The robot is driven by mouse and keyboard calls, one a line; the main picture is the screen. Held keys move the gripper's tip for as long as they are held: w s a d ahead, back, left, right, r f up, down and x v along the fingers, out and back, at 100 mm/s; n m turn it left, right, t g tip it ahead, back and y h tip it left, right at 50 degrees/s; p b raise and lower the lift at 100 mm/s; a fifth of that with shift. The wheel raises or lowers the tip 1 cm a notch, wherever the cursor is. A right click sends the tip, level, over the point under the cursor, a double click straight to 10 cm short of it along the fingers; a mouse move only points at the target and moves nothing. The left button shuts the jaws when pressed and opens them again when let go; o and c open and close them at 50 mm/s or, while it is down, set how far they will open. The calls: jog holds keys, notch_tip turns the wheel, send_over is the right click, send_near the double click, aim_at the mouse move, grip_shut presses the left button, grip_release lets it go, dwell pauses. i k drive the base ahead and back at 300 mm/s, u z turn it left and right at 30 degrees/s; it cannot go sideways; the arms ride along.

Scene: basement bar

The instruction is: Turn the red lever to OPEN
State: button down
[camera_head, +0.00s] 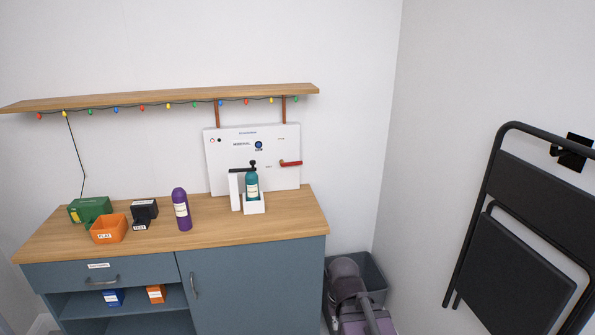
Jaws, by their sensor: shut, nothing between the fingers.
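The red lever (293,163) is on the right part of a white panel (228,160) that stands upright at the back of the wooden counter. It lies about level, with its brass-coloured pivot at the left and its handle pointing right. Small labels on the panel are above the lever and to its left; they are too small to read for certain. A round blue knob (259,145) is on the panel, up and left of the lever. My gripper does not show in this view.
A teal bottle (252,187) in a white stand (254,207) is in front of the panel. A purple bottle (181,209), an orange bin (109,229), a black box (144,208) and a green box (90,209) stand left on the counter (275,228). A folded black chair (515,235) is at right.

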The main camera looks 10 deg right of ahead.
aim_at(292, 164)
jog(key=z, duration=1.25)
jog(key=k, duration=0.1)
jog(key=u, duration=2.95)
jog(key=i, duration=1.2)
jog(key=z, duration=0.65)
